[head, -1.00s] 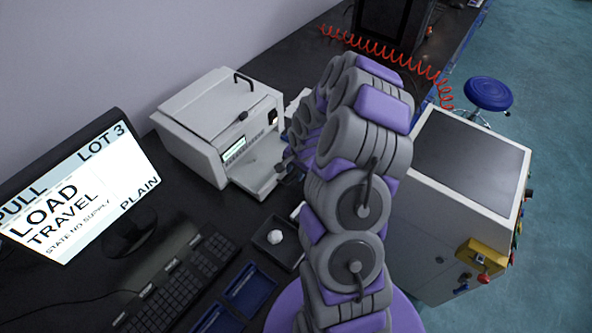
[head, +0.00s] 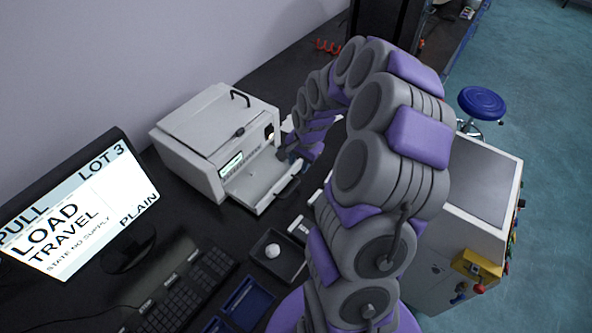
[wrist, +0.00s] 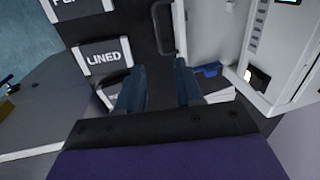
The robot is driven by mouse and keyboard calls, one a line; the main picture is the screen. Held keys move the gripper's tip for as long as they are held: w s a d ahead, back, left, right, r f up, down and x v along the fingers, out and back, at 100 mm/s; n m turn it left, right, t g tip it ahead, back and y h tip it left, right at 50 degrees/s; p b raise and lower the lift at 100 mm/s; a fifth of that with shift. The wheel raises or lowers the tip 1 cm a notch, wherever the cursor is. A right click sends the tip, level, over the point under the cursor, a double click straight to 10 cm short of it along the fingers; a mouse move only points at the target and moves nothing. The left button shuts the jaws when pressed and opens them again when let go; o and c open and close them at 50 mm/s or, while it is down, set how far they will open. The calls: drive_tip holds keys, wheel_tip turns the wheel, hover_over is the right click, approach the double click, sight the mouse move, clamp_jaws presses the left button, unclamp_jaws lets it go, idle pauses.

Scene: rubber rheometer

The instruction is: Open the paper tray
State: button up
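The grey-white printer (head: 205,128) stands on the dark bench with a pale paper tray (head: 262,181) sticking out from its lower front. A dark handle (head: 289,190) is on the tray's outer edge. In the wrist view the tray (wrist: 205,28) is at upper centre, with its dark handle (wrist: 164,28) along its left side. My gripper (wrist: 158,88) is open, its two dark fingers apart with nothing seen between them. The handle lies beyond the fingertips, apparently not held. In the head view my gripper (head: 286,154) is by the tray's far side, partly hidden by my arm.
A monitor (head: 75,210) and keyboard (head: 185,285) are at left. A small black tray (head: 272,268) with a white lump and blue trays (head: 247,303) sit in front. A grey cabinet (head: 478,190) and blue stool (head: 482,103) are at right. A LINED label (wrist: 103,59) shows in the wrist view.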

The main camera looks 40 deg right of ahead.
drive_tip(key=r, duration=0.3)
drive_tip(key=shift+s+d+r, duration=0.15)
drive_tip(key=shift+s+r, duration=0.1)
drive_tip(key=shift+s, duration=0.05)
idle(0.3)
drive_tip(key=s+a+r+n+g, duration=0.2)
drive_tip(key=s+a+r+n, duration=0.65)
drive_tip(key=a, duration=0.55)
drive_tip(key=s+a+r+n, duration=0.2)
drive_tip(key=s+a, duration=0.1)
drive_tip(key=s, duration=0.7)
drive_tip(key=s+a+r+n+g, duration=0.1)
drive_tip(key=s+a+r+n, duration=0.1)
drive_tip(key=s, duration=0.8)
drive_tip(key=shift+a+r+n+g+h, duration=0.35)
drive_tip(key=shift+a+n, duration=0.3)
drive_tip(key=shift+a, duration=0.45)
drive_tip(key=shift+d, duration=0.1)
